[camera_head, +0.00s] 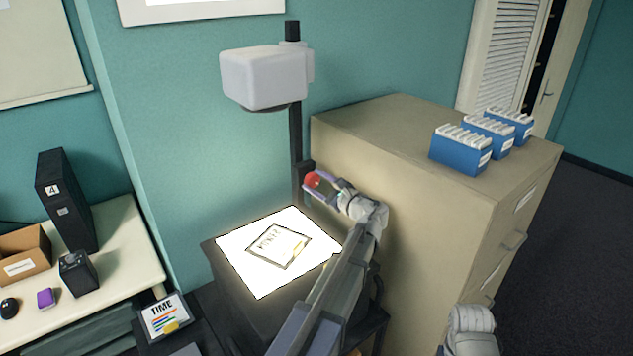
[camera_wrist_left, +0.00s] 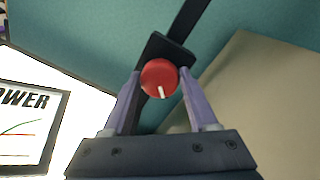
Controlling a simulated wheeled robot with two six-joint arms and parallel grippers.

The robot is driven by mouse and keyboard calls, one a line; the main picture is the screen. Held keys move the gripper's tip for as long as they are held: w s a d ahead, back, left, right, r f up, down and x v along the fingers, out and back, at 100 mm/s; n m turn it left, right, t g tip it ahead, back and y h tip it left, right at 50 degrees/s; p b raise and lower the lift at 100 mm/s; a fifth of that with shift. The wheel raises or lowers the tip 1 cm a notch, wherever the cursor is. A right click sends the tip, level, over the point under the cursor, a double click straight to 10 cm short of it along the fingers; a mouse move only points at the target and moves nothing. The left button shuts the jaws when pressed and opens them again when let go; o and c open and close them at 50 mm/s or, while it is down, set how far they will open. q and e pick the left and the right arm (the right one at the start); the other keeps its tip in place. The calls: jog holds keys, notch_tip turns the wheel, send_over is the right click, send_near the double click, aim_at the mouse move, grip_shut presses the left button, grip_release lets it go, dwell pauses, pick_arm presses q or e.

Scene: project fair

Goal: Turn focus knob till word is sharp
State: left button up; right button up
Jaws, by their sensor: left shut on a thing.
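The red focus knob (camera_head: 312,180) sits on the dark post (camera_head: 295,130) of the overhead projector. My left gripper (camera_head: 319,186) is shut on it from the right. In the left wrist view the knob (camera_wrist_left: 160,77) lies between the two fingertips (camera_wrist_left: 159,80), and its white mark points down. The projector's white head (camera_head: 264,77) is above. Its lit stage (camera_head: 255,270) bears a framed transparency (camera_head: 278,246), which reads "POWER" in the left wrist view (camera_wrist_left: 28,125). Only the lower edge of a bright wall screen (camera_head: 200,10) shows, with no word visible there. My right gripper is out of view.
A beige cabinet (camera_head: 400,140) stands close on the right, with blue slide boxes (camera_head: 459,150) on top. At left a table (camera_head: 110,265) holds a black speaker (camera_head: 66,200), a cardboard box (camera_head: 22,255) and a purple item (camera_head: 45,298). A "TIME" sheet (camera_head: 165,316) lies lower left.

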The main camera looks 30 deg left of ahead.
pick_arm(q)
jog(key=shift+n, duration=0.3)
jog(key=o, duration=1.4)
jog(key=v, duration=0.7)
jog(key=shift+s+d, duration=0.1)
jog(key=shift+d, duration=0.3)
